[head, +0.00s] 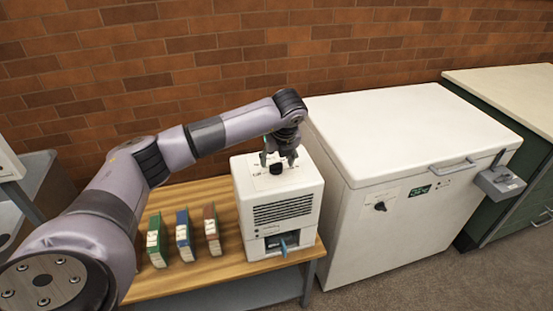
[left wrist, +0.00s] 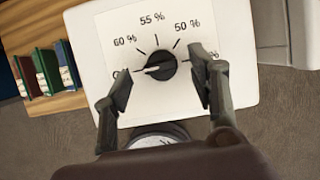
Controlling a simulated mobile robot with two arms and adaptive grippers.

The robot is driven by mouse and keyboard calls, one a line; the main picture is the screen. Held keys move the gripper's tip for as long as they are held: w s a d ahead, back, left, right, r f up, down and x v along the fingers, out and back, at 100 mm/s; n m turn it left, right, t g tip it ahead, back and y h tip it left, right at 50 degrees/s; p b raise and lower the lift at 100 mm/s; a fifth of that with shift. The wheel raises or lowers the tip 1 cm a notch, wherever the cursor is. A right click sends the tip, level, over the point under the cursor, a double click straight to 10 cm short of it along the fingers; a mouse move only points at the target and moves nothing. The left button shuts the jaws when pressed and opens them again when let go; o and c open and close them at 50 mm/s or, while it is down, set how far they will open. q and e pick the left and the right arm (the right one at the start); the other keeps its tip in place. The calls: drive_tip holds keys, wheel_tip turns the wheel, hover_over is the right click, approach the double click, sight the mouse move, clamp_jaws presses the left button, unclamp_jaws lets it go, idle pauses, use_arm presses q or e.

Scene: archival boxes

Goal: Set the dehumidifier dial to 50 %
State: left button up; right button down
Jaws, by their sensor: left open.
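The white dehumidifier (head: 288,190) stands on a wooden table, and its black dial (head: 276,169) is on the top face. In the left wrist view the dial (left wrist: 161,65) has a white mark pointing left, towards a label starting with "O" that is partly hidden by a finger. The 60 %, 55 % and 50 % (left wrist: 187,27) labels run clockwise over the top; another label at right is mostly covered. My left gripper (head: 279,160) is open above the top face, its fingers (left wrist: 160,68) on either side of the dial in the picture, apart from it. My right gripper is not in view.
Several coloured binders (head: 184,238) stand on the wooden table (head: 222,268) left of the dehumidifier. A large white chest (head: 400,140) with its own black knob stands close on the right. A brick wall (head: 200,60) is behind.

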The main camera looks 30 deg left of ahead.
use_arm(q)
drive_tip(key=shift+x, duration=1.05)
drive_tip(key=shift+c, duration=0.5)
drive_tip(key=c, duration=1.1)
drive_tip(key=shift+o, duration=0.2)
